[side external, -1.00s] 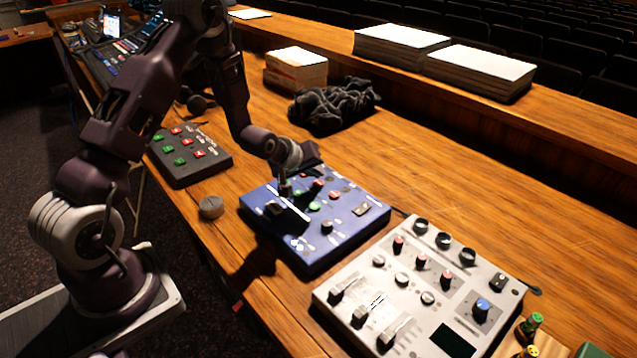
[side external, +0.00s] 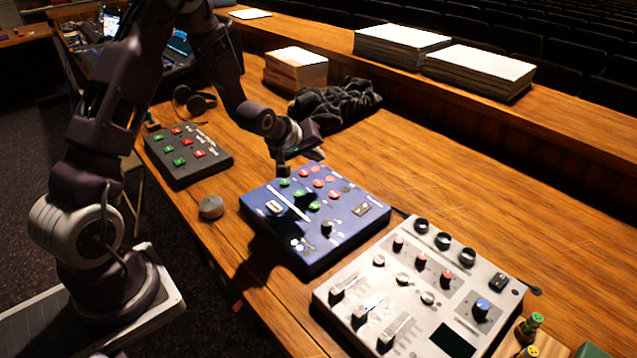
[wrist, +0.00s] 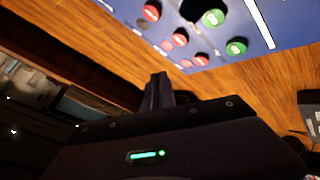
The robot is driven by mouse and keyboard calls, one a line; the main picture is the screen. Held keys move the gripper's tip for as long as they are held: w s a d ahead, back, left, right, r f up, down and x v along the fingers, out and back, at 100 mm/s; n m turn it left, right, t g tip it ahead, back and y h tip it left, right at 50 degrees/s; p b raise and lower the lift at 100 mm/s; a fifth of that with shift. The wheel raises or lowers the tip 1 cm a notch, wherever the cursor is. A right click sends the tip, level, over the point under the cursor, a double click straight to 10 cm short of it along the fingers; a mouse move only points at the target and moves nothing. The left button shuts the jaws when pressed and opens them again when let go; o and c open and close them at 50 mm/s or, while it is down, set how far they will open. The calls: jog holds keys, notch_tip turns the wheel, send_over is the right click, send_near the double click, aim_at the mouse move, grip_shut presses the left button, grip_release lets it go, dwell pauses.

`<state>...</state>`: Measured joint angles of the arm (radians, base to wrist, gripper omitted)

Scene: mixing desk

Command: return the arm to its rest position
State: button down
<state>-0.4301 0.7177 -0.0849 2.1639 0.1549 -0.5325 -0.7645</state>
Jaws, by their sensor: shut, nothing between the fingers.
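My gripper (side external: 283,170) hangs above the far left edge of the blue control box, clear of its surface. Its fingers are closed together and hold nothing. In the wrist view the shut fingers (wrist: 159,92) point toward the box over bare wood. The blue box (side external: 345,226) lies on the desk with red and green buttons, a white slot with a pale slider cap, a black knob and a small switch. Its buttons also show at the top of the wrist view, where the blue panel (wrist: 283,22) is cut off by the frame.
A white mixer (side external: 400,262) with knobs and sliders lies at front right. A black button box (side external: 188,155) and a round grey knob (side external: 211,207) lie to the left. A dark cloth heap (side external: 335,103), headphones (side external: 195,101) and paper stacks (side external: 400,42) are behind.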

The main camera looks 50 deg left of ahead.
dwell(0.3)
jog(key=s+d+r+m+g, duration=0.1)
jog(key=s+d+r+m, duration=0.2)
jog(key=s+d+r, duration=0.35)
jog(key=s+d+r+m+g, duration=0.1)
jog(key=s+d+r+m, duration=0.2)
jog(key=s+r, duration=0.65)
jog(key=s+d+r+m+h, duration=0.1)
jog(key=s+d+m, duration=0.1)
jog(key=s, duration=0.7)
jog(key=s+d+r+m+g, duration=0.1)
jog(key=s+d+r+m, duration=0.1)
jog(key=s, duration=0.7)
jog(key=shift+d+r+m+h, duration=0.25)
jog(key=shift+d+m+h, duration=0.15)
jog(key=shift+d+m, duration=0.45)
jog(key=shift+d, duration=0.1)
